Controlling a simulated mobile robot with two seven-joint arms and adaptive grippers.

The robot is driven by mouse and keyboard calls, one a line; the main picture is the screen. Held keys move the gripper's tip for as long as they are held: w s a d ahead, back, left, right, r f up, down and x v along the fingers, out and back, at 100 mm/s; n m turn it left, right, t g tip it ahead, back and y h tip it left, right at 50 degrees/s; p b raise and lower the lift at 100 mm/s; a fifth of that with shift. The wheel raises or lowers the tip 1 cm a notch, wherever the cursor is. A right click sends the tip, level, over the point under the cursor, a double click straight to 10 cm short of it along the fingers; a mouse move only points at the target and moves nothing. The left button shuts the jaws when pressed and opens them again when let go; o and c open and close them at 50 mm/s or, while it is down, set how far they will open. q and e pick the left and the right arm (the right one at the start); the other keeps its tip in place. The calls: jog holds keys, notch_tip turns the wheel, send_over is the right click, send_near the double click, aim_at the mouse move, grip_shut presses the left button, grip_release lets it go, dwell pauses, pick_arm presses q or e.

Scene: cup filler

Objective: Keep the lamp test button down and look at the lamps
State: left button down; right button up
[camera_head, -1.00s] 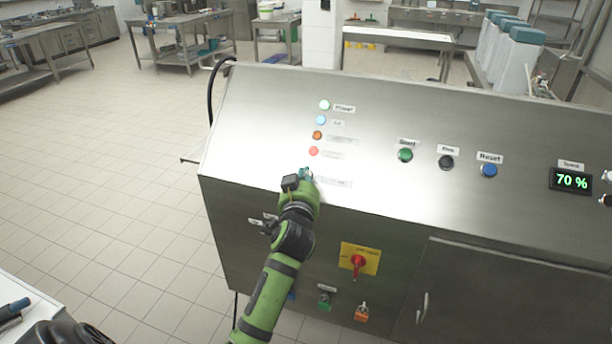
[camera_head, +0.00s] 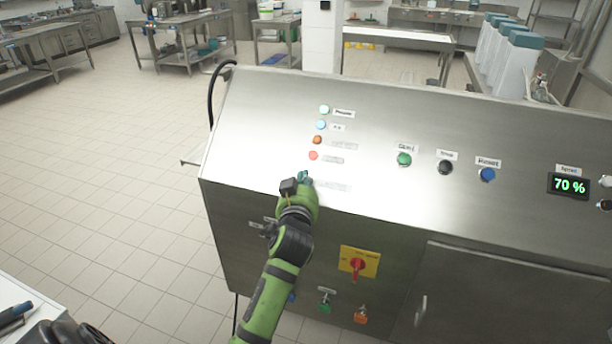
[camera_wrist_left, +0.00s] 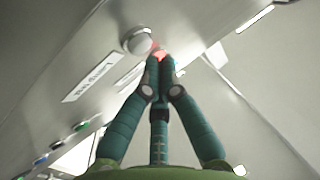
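The lamp test button (camera_wrist_left: 137,40) is a round pale-grey knob with a "Lamp test" label (camera_wrist_left: 90,78) in the left wrist view. My left gripper (camera_wrist_left: 159,62) has its teal fingers shut together. Its tips appear just beside the button; I cannot tell whether they touch it. In the head view my left gripper (camera_head: 304,177) is at the panel below the lamp column and hides the button. The power lamp (camera_head: 324,109) is pale green, the air lamp (camera_head: 321,124) pale blue, the third lamp (camera_head: 317,140) dull orange-brown, the lowest lamp (camera_head: 313,155) bright red.
To the right on the sloped panel (camera_head: 260,110) are a green button (camera_head: 404,159), a black button (camera_head: 445,167), a blue reset button (camera_head: 487,174) and a display reading 70 % (camera_head: 569,186). A red rotary switch (camera_head: 358,265) is on the front face.

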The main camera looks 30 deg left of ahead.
pick_arm(q)
jog(key=s+r+p, duration=0.1)
jog(key=r+p, duration=0.1)
jog(key=s+r+p, duration=0.1)
jog(key=s+p, duration=0.1)
jog(key=shift+s+d+r, duration=0.2)
jog(key=shift+d+r, duration=0.15)
jog(key=shift+d, duration=0.05)
dwell(0.6)
